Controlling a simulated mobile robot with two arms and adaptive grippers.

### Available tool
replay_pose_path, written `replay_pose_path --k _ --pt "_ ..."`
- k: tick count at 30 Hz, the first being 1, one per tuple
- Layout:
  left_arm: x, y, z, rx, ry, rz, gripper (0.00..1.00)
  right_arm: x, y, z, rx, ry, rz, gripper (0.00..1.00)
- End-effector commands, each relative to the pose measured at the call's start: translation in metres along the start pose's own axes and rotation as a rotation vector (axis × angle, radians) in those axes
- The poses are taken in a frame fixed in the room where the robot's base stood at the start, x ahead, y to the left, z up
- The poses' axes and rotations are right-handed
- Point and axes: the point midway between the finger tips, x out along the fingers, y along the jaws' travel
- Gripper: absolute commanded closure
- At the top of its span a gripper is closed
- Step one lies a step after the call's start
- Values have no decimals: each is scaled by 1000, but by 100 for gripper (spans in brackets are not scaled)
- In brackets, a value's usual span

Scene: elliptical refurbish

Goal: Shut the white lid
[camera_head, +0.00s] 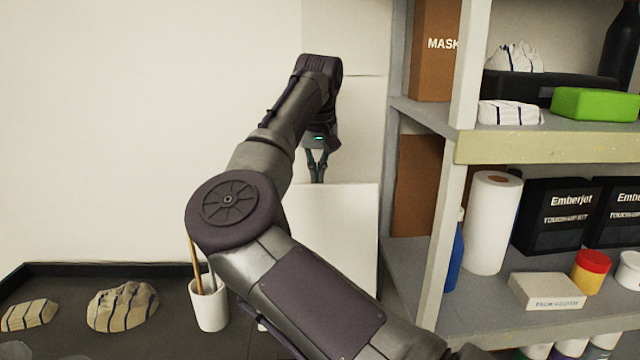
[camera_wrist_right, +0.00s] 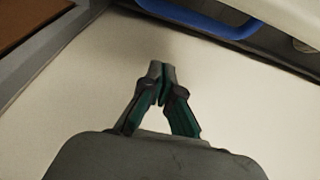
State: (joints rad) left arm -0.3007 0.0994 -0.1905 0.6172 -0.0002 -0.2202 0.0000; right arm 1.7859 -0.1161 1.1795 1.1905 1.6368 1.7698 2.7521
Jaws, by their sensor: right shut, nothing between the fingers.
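A plain white upright panel (camera_head: 350,235), which looks like the white lid, stands behind my right arm in the head view. The arm covers much of its left and lower part, and its hinge is hidden. My right gripper (camera_head: 318,180) points down at the panel's top edge, its fingers shut and empty. I cannot tell whether the tips touch the panel. In the right wrist view the shut fingers (camera_wrist_right: 161,70) are over a broad pale surface (camera_wrist_right: 235,110), possibly the lid. My left gripper is out of view.
A shelf (camera_head: 545,147) with boxes, a paper roll (camera_head: 493,222) and a blue bottle (camera_head: 455,255) stands close on the right. A white cup (camera_head: 209,308) with sticks and striped cloths (camera_head: 122,306) are on the dark surface at left. A blue part (camera_wrist_right: 205,20) shows in the wrist view.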

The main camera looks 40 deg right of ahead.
Motion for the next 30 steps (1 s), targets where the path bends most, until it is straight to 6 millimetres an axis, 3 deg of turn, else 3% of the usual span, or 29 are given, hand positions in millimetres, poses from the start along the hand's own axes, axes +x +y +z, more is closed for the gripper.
replay_pose_path --k 3,8,15,30 --pt "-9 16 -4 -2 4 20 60 24 0 0 1 -3 2 100" --pt "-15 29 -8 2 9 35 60 14 -1 22 0 2 1 100" --pt "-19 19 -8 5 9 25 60 10 0 37 0 1 2 100" --pt "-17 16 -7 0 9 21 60 10 4 35 0 13 1 100"
